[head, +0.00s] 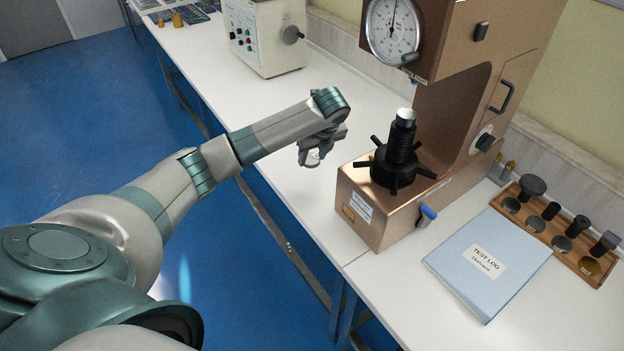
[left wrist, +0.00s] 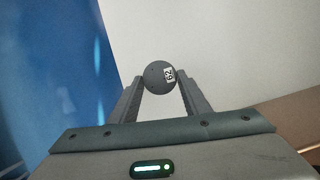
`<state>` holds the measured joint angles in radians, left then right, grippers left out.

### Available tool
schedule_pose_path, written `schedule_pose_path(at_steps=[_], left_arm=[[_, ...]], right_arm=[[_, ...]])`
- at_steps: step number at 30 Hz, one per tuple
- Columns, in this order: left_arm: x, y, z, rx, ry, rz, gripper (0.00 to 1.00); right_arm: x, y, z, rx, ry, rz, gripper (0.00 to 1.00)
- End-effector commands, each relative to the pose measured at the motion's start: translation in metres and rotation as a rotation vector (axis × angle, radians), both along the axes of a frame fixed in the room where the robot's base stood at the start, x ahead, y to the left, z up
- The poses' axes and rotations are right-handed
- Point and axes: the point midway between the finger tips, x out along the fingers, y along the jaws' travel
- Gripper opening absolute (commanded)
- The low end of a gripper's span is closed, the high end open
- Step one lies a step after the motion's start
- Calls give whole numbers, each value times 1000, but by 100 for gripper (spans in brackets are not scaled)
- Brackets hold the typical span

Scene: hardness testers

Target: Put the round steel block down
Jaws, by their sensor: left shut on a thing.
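The round steel block (left wrist: 156,76) is a small grey disc with a white number label, seen in the left wrist view between the fingertips. My left gripper (head: 313,157) is shut on it, over the white bench (head: 280,110) near its front edge, left of the bronze hardness tester. In the head view a small pale bit of the block shows between the fingers. I cannot tell how high the block is above the bench. My right gripper is out of view.
The bronze hardness tester (head: 372,226) with its black spoked screw (head: 395,170) stands right of my gripper. A blue test log (head: 470,285) and a wooden rack (head: 568,258) of anvils lie farther right. A cream machine (head: 262,45) stands behind. Bench between is clear.

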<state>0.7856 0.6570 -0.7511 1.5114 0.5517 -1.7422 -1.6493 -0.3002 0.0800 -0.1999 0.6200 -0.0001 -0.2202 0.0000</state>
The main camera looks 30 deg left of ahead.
Motion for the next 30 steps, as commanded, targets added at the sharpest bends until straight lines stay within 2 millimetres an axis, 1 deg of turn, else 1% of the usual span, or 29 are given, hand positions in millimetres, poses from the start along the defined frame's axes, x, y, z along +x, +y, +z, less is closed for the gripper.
schedule_pose_path(at_steps=[1, 6, 9, 13, 23, 26, 30], left_arm=[[-1, 0, -6, 0, 4, 0, 12], [-1, 0, -32, 0, 4, 2, 12], [-1, 0, -44, 1, 2, 1, 12], [0, 0, -51, 0, 0, 0, 12], [0, 0, -54, 1, 1, -1, 12], [-1, 0, -62, 2, 3, 0, 12], [-1, 0, -79, 1, 2, 0, 12]], right_arm=[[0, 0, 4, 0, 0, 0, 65], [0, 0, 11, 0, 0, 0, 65], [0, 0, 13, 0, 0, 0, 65], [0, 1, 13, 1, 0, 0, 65], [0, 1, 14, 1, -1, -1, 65], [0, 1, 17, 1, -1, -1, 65], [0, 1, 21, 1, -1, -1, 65]])
